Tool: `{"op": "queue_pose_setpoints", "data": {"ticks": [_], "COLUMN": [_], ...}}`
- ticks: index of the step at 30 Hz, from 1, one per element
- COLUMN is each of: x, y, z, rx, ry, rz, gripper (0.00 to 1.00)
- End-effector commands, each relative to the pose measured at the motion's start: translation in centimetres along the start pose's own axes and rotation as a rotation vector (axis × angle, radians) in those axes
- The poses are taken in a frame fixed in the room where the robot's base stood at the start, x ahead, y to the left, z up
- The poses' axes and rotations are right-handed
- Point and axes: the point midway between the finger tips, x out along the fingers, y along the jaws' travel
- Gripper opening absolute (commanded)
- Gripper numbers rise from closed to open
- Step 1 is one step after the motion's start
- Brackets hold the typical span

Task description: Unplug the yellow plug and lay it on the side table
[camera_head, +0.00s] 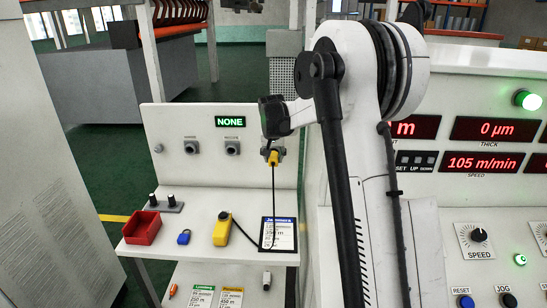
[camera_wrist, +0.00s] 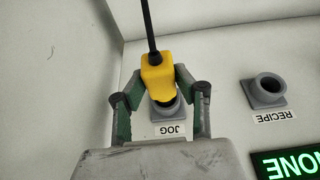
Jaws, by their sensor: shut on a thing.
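The yellow plug (camera_wrist: 158,75) sits between the two fingers of my gripper (camera_wrist: 160,95), which is shut on it. A dark cord runs from the plug's back end. The plug is at the grey socket labelled JOG (camera_wrist: 163,112); I cannot tell how far its dark front end is inside. In the head view the plug (camera_head: 273,158) is at the right end of the socket row, with my arm's dark end just above left. The side table (camera_head: 185,222) is the white surface below, with bare room at its middle.
On the table are a red bin (camera_head: 142,228), a blue padlock (camera_head: 184,237), a yellow pendant (camera_head: 222,230) joined to the cord, and a printed card (camera_head: 280,234). Two sockets (camera_head: 191,147) stand left, below the NONE display (camera_head: 230,121). The control panel (camera_head: 480,195) is at right.

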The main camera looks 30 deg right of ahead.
Motion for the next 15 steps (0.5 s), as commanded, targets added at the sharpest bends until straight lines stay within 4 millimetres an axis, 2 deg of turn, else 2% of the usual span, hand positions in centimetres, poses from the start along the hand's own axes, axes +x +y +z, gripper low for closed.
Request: {"op": "queue_pose_setpoints", "data": {"ticks": [15], "x": [-0.5], "y": [0.0], "z": [1.2], "rx": [0.000], "ry": [0.001], "rz": [0.000], "gripper": [0.00]}}
